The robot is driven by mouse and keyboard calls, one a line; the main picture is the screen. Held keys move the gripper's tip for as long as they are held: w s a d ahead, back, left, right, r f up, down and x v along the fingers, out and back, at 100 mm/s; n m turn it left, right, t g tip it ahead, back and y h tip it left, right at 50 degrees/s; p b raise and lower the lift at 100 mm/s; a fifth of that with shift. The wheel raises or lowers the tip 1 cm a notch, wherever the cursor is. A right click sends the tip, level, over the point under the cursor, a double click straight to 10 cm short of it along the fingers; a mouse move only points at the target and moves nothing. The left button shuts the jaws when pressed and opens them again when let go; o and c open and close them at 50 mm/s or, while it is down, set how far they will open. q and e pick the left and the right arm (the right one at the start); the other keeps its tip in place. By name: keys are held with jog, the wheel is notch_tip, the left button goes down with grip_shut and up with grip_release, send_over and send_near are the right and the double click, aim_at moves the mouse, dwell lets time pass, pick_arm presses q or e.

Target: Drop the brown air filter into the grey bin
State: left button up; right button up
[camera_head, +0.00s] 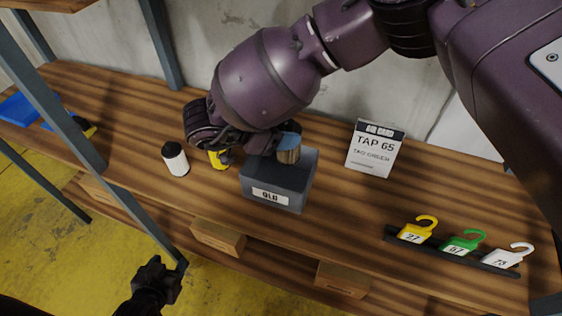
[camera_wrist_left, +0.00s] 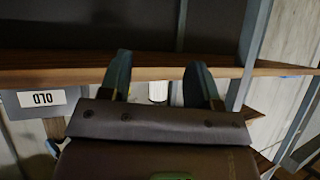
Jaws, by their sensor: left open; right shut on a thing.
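The grey bin (camera_head: 262,205) stands on the wooden shelf and carries a label reading OLD; its label side also shows upside down in the left wrist view (camera_wrist_left: 12,103). My right gripper (camera_head: 287,142) is over the bin's opening, shut on the brown air filter (camera_head: 288,155). The filter's lower end is at or inside the bin's rim; I cannot tell how deep. My left gripper (camera_head: 155,282) is low at the lower left, away from the bin. In the left wrist view its two fingers (camera_wrist_left: 159,85) are apart, with nothing held between them.
A white cylinder with a black top (camera_head: 176,160) and a partly hidden yellow object (camera_head: 220,159) stand left of the bin. A TAP 65 card (camera_head: 374,150) stands to the right. Yellow, green and white padlock-like tags (camera_head: 463,243) sit on a dark rail. Shelf posts (camera_head: 60,100) stand at left.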

jog(key=shift+s+a+f+b, duration=0.1)
jog(key=shift+s+f+b, duration=0.05)
jog(key=shift+f+b, duration=0.6)
pick_arm(q)
jog(key=shift+w+d+f+b, duration=0.15)
jog(key=shift+w+f+b, duration=0.45)
jog(key=shift+b, duration=0.3)
pick_arm(e)
jog(key=shift+f, duration=2.2)
pick_arm(q)
jog(key=shift+s, duration=0.1)
pick_arm(e)
jog(key=o, duration=1)
pick_arm(q)
jog(key=shift+f+b, duration=0.85)
jog(key=shift+b, duration=0.1)
pick_arm(e)
jog(key=v, duration=1)
jog(key=shift+s+a+r, duration=0.1)
jog(key=shift+a+r, duration=0.05)
jog(key=shift+a, duration=0.15)
